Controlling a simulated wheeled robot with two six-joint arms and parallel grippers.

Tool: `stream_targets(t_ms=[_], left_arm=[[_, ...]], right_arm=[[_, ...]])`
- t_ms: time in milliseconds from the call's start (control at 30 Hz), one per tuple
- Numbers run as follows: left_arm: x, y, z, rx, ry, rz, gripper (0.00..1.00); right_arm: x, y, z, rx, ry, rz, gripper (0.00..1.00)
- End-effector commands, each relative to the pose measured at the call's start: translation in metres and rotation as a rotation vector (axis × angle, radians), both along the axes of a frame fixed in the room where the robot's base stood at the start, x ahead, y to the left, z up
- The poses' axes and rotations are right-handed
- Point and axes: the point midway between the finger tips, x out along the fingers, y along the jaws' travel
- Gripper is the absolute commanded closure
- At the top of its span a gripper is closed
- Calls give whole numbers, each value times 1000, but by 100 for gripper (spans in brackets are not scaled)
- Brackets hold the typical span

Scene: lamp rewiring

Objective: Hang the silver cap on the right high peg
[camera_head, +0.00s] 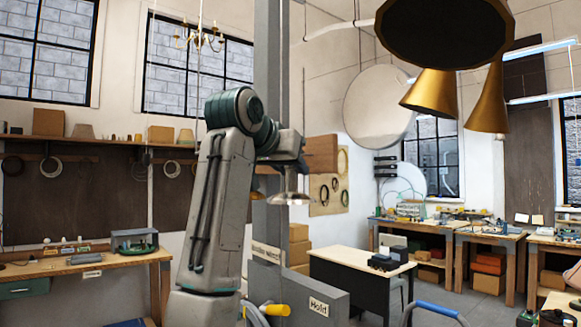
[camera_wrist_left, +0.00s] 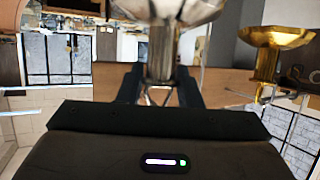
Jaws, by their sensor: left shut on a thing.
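The silver cap (camera_head: 291,199) hangs from my left gripper (camera_head: 290,180) in the head view, flared side down, in front of a grey post. In the left wrist view the silver cap (camera_wrist_left: 165,22) sits at the top centre, its narrow neck end between the two dark fingers of the left gripper (camera_wrist_left: 161,88). The gripper is shut on it. A wooden board (camera_head: 321,154) shows just right of the gripper, and a wooden strip (camera_wrist_left: 228,84) runs behind the fingers in the wrist view. I cannot make out the right high peg. My right gripper is not in view.
A gold cap-like piece (camera_wrist_left: 275,38) is right of the silver cap in the wrist view. The grey post (camera_head: 270,105) stands close behind my arm. Large gold lampshades (camera_head: 436,92) hang at upper right. A white-topped desk (camera_head: 360,268) stands beyond.

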Motion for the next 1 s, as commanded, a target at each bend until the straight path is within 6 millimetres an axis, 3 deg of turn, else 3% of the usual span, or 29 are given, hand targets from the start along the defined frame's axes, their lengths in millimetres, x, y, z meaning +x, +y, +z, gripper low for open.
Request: stream_targets(t_ms=[233,267,367,733,1000], left_arm=[[0,0,0,0,0,0,100],[0,0,0,0,0,0,62],[0,0,0,0,0,0,43],[-4,3,1,0,-1,1,43],[-43,25,17,-1,-5,1,43]], right_arm=[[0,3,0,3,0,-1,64],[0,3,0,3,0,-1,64],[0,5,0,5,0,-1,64],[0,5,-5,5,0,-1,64],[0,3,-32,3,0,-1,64]])
